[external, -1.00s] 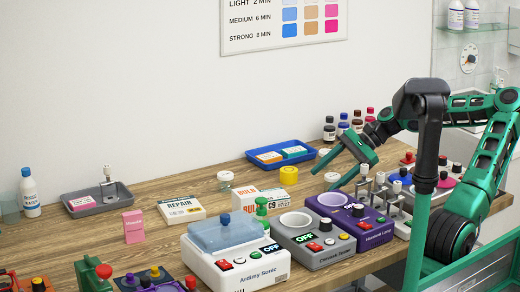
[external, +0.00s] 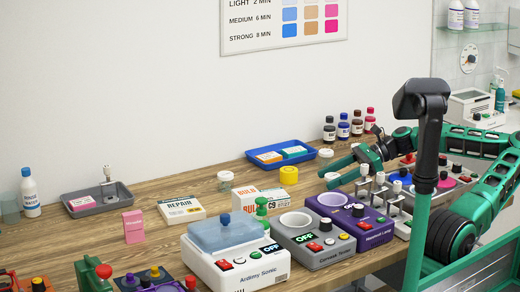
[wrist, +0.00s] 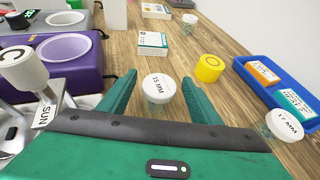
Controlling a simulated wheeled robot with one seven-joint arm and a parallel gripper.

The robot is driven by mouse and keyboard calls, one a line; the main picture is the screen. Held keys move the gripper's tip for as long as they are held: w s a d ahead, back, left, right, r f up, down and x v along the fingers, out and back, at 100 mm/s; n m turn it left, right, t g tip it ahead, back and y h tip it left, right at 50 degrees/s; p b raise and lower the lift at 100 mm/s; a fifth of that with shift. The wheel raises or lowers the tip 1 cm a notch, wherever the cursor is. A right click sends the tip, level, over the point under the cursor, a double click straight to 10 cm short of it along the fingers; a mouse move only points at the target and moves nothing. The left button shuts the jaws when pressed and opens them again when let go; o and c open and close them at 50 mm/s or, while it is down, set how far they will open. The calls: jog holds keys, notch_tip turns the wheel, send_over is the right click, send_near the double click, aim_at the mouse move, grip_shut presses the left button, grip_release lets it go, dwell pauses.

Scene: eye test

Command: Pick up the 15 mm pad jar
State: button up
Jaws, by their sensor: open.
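The 15 mm pad jar (wrist: 158,88) is a small clear jar with a white lid marked "15 MM", upright on the wooden bench. In the wrist view it stands between the two green fingers of my gripper (wrist: 158,76), with a gap visible on both sides. My gripper is open and holds nothing. In the external view the white lid of the jar (external: 332,176) shows between the fingertips of my gripper (external: 327,180), low over the bench; its body is partly hidden.
A 17 mm jar (wrist: 287,122) stands to the right by the blue tray (wrist: 250,76). A purple device (wrist: 88,52) and white-capped stamp-like tools (wrist: 24,68) crowd the left.

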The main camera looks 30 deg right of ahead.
jog(key=shift+x, duration=1.95)
jog(key=shift+c, duration=0.6)
jog(key=c, duration=1)
